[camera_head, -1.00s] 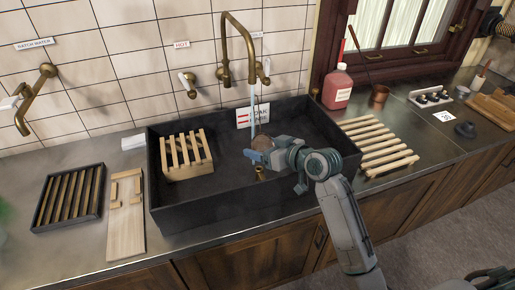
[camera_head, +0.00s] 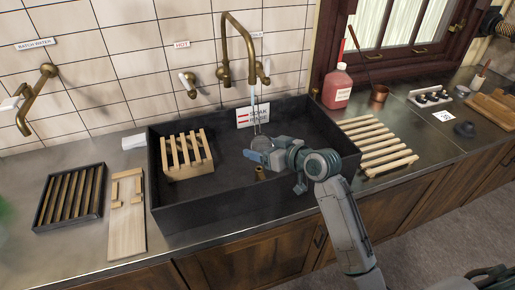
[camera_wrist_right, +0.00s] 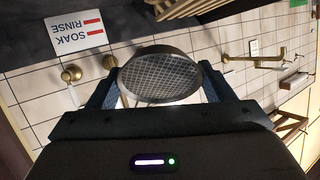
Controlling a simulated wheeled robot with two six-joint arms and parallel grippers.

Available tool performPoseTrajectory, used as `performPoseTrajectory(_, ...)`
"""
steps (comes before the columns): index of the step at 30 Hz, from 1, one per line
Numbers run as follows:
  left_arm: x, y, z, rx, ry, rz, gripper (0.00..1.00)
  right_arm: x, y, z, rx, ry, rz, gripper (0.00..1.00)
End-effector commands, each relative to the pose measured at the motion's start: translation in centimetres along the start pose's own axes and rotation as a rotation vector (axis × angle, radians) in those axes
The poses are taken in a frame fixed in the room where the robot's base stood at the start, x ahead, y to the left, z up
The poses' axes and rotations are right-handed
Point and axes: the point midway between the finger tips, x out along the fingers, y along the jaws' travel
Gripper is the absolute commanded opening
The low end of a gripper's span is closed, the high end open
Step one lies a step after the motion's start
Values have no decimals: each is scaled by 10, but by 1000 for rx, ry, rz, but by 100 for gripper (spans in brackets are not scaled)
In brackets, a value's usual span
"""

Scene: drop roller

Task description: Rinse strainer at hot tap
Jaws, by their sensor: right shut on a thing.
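My right gripper (camera_head: 272,156) is over the black sink (camera_head: 170,212), below the tall brass spout (camera_head: 226,50). It is shut on the strainer, a round metal-rimmed mesh (camera_wrist_right: 158,78) held between the fingers in the right wrist view. In the head view the strainer (camera_head: 262,143) is small and partly hidden by the gripper. Thin pale streaks, apparently water, run between the spout and the strainer. The HOT label (camera_head: 181,44) is on the tiles above a white-handled brass valve (camera_head: 188,84). My left gripper is not in view.
A wooden slatted rack (camera_head: 187,157) stands in the sink's left part. A soak/rinse sign (camera_head: 253,115) is at the back wall. A dark slatted tray (camera_head: 70,197) and a wooden board (camera_head: 126,220) lie left. A red bottle (camera_head: 337,88) and slatted rack (camera_head: 378,145) are right.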

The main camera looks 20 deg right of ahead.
Motion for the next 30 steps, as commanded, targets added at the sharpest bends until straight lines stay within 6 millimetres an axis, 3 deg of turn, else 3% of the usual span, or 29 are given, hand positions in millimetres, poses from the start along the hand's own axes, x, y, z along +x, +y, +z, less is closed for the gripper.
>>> performPoseTrajectory(10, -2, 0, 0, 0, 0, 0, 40, -5, 1, 1, 0, -1, 0, 52)
performPoseTrajectory(30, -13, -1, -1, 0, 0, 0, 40, -56, -5, 20, -1, -2, 1, 52)
